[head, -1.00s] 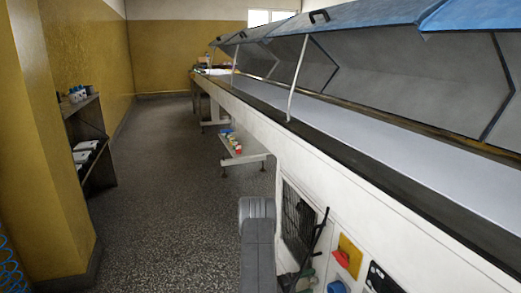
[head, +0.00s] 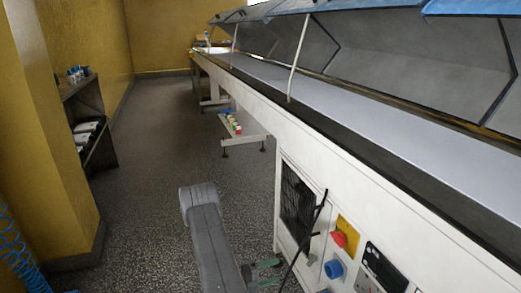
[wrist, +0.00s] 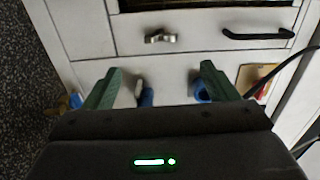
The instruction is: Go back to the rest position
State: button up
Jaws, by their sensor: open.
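My gripper (wrist: 157,86) shows in the wrist view with its two green fingers spread apart and nothing between them. It faces the white front of the machine (wrist: 125,65), where a metal latch (wrist: 160,38) and a black handle (wrist: 258,33) sit beyond the fingertips. In the head view my gray arm stands at the lower middle, left of the machine's control panel. Green parts beside the arm look like the fingers (head: 265,272), low in front of the machine's side.
The long machine (head: 300,140) with raised covers runs along the right. Its panel carries a red knob on yellow (head: 345,236) and a blue knob (head: 333,269). A shelf (head: 92,125) stands by the left wall. The speckled floor (head: 150,180) between is clear.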

aim_at(308, 260)
jog(key=shift+w+d+r+m+b, duration=0.1)
jog(key=shift+w+d+m+b, duration=0.65)
jog(key=shift+d+m, duration=1.7)
jog(key=shift+w+d+r+m+b, duration=0.1)
jog(key=shift+w+d+m+b, duration=0.65)
jog(key=shift+d+m, duration=1.75)
jog(key=shift+w+d+m+b, duration=0.75)
jog(key=shift+d+m, duration=0.8)
jog(key=shift+m, duration=1.8)
